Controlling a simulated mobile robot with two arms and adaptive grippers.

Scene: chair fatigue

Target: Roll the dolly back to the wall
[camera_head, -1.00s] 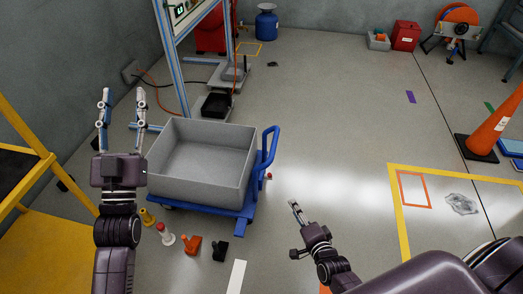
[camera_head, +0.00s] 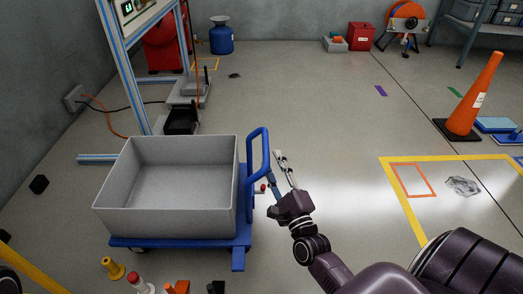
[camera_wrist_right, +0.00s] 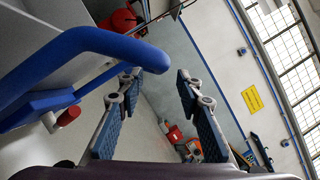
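The dolly (camera_head: 238,228) is a blue wheeled frame left of centre in the head view, carrying a large empty grey bin (camera_head: 167,224). Its blue looped handle (camera_head: 250,139) stands upright at the bin's right side. My right gripper (camera_head: 277,168) is just right of the handle. In the wrist view, its fingers (camera_wrist_right: 158,85) are apart with nothing between them; whether it touches the handle is unclear. The grey wall (camera_head: 40,85) is at left, continuing behind. My left gripper is out of view.
A blue-framed stand (camera_head: 122,80) is behind the dolly. Small yellow (camera_head: 113,268), white and orange items lie in front of it. An orange cone (camera_head: 474,95) and yellow floor marking (camera_head: 393,190) are at right. The middle floor is clear.

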